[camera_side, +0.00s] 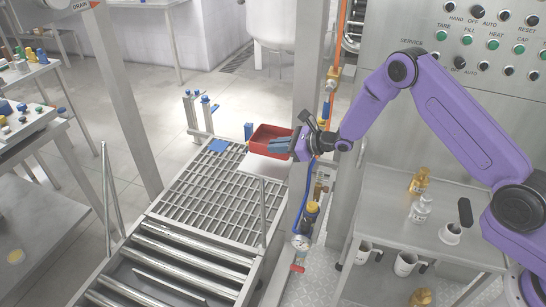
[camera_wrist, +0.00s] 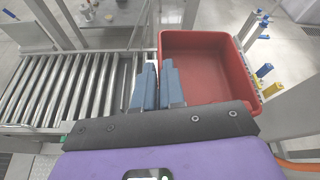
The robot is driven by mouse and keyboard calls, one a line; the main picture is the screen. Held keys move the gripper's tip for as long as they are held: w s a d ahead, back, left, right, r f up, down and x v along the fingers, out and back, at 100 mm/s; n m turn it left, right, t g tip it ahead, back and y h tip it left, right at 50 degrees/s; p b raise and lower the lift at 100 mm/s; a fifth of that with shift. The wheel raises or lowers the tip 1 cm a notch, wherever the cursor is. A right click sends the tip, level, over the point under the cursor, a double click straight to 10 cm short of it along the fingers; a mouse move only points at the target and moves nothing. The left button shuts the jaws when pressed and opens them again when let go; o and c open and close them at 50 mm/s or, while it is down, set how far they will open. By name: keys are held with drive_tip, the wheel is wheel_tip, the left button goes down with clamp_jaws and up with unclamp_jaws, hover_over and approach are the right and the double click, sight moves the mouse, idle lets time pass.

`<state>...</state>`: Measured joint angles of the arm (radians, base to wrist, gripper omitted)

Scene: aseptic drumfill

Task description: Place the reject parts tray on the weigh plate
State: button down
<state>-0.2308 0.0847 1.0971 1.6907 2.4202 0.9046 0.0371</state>
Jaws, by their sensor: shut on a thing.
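The reject parts tray is a red open box (camera_side: 268,134) in the side view, at the far end of the grated platform. It also shows in the wrist view, large and empty inside (camera_wrist: 204,40). My gripper (camera_side: 282,146) is at the tray's near right side, and its blue-grey fingers (camera_wrist: 158,82) are shut on the tray's near left wall in the wrist view. A pale flat plate (camera_side: 262,168) shows just below the tray in the side view; it may be the weigh plate. Whether the tray touches it cannot be told.
A roller conveyor (camera_side: 170,262) runs up to the grating (camera_side: 205,190). A steel post (camera_side: 310,60) stands close behind my gripper. Blue-topped posts (camera_side: 207,112) stand left of the tray. A steel cart (camera_side: 400,225) with bottles and cups is at right.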

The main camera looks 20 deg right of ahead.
sight(278, 156)
drive_tip(key=shift+w+a+f, duration=0.15)
drive_tip(key=shift+w+f, duration=0.3)
drive_tip(key=shift+f, duration=0.1)
drive_tip(key=shift+w+a+f, duration=0.15)
drive_tip(key=shift+w+f, duration=0.3)
drive_tip(key=shift+f, duration=0.1)
drive_tip(key=shift+w+f, duration=0.1)
drive_tip(key=shift+f, duration=1.5)
drive_tip(key=shift+f, duration=0.1)
drive_tip(key=c, duration=1.2)
unclamp_jaws()
drive_tip(key=v, duration=1.2)
